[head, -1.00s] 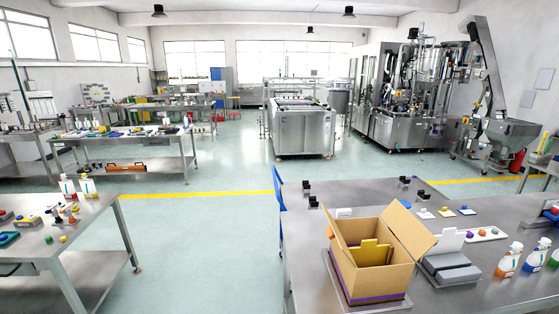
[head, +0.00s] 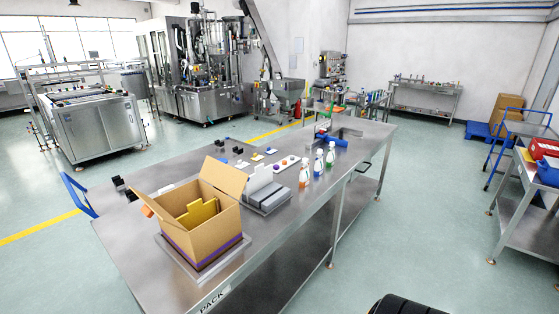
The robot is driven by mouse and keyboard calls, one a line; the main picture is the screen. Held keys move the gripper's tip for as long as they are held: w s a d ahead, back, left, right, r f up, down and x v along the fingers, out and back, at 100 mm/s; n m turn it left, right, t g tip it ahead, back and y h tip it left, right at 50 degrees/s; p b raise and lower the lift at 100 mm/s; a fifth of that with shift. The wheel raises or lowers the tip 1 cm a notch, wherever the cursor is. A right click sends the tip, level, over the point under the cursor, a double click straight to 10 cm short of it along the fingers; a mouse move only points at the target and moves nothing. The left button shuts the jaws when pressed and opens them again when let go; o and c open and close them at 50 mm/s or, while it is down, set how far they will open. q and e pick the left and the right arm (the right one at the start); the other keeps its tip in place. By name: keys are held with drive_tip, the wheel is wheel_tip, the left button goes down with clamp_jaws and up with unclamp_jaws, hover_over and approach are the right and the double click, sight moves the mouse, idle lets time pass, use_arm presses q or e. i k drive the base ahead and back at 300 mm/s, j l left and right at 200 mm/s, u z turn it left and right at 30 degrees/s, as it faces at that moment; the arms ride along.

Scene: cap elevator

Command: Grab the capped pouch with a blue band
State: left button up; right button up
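A white capped pouch with a blue band (head: 318,164) stands upright on the steel table (head: 275,238) in the head view. It is between a similar pouch with an orange band (head: 304,174) on its left and one with a green band (head: 330,156) on its right. The pouches are small in the picture, so their caps are hard to make out. Neither of my grippers is in view.
An open cardboard box (head: 212,238) stands at the table's near left end. A grey block-like holder (head: 266,198) and a white strip with coloured caps (head: 287,163) lie between it and the pouches.

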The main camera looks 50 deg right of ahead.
sight(319, 167)
drive_tip(key=z, duration=1.95)
drive_tip(key=i+l+u, duration=0.1)
drive_tip(key=i+l, duration=0.25)
drive_tip(key=i+l+u, duration=0.15)
drive_tip(key=i+l, duration=0.2)
drive_tip(key=i+l+u, duration=0.1)
drive_tip(key=i+l, duration=0.25)
drive_tip(key=l, duration=0.25)
drive_tip(key=i+l+u, duration=0.15)
drive_tip(key=i+l, duration=0.15)
drive_tip(key=l, duration=0.15)
